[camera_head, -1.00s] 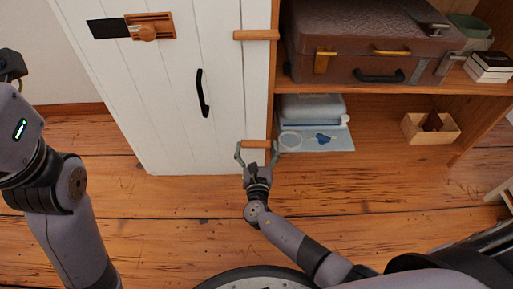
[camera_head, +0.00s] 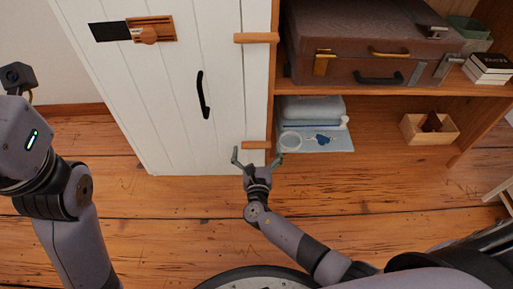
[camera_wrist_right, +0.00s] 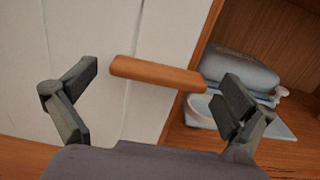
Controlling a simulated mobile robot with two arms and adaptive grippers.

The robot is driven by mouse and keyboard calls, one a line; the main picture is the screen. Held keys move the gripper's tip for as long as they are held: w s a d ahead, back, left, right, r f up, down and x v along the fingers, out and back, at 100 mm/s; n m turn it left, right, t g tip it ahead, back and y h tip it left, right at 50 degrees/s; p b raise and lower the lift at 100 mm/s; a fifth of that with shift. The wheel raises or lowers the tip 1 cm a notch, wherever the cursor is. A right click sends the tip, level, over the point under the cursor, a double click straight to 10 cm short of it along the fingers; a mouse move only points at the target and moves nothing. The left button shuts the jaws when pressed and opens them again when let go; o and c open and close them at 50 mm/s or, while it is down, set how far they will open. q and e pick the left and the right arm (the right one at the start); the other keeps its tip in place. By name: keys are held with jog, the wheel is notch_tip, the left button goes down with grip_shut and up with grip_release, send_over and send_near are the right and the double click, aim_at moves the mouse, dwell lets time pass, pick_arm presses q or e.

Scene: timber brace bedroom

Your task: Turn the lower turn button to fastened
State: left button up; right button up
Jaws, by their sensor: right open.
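The lower turn button (camera_head: 256,144) is a short orange wooden bar near the bottom of the white door (camera_head: 180,100). It lies level across the door's edge and the strip beside it, and its right end reaches the cabinet side. It also shows in the right wrist view (camera_wrist_right: 157,74), slightly tilted there. My right gripper (camera_head: 258,160) is open and empty, just in front of the lower turn button, with one finger toward each end. In the right wrist view its fingers (camera_wrist_right: 158,98) stand wide apart and the bar is beyond them. My left gripper is not in view.
An upper turn button (camera_head: 256,37) lies level across the same door edge. The door has a black handle (camera_head: 203,95) and a wooden latch (camera_head: 150,29).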

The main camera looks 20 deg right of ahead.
aim_at(256, 119)
notch_tip(256, 119, up, 10)
dwell(0.5)
dwell(0.4)
